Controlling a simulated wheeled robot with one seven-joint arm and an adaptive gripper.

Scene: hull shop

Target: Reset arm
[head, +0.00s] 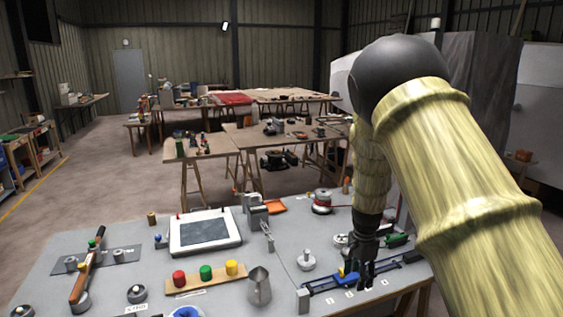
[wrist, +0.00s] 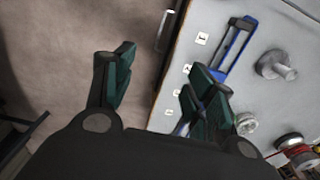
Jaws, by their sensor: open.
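My arm, with yellow wood-like links, reaches in from the right in the head view and bends down over the table. My gripper (head: 366,284) points down near the right front edge of the grey table (head: 225,288). In the wrist view my gripper (wrist: 160,85) is open, its dark green fingers well apart. One finger covers part of a blue rail fixture (wrist: 234,48) on the table. In the head view the blue rail (head: 325,283) lies beside and behind the fingers. I cannot tell the gap between the fingertips and the table.
A white-framed tablet (head: 207,231), red, green and yellow knobs on a wooden block (head: 206,277), a metal pitcher (head: 259,287) and a grey knobbed part (head: 307,261) stand left of my gripper. Numbered tags lie by the rail. Bare floor (wrist: 60,50) lies beyond the table edge.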

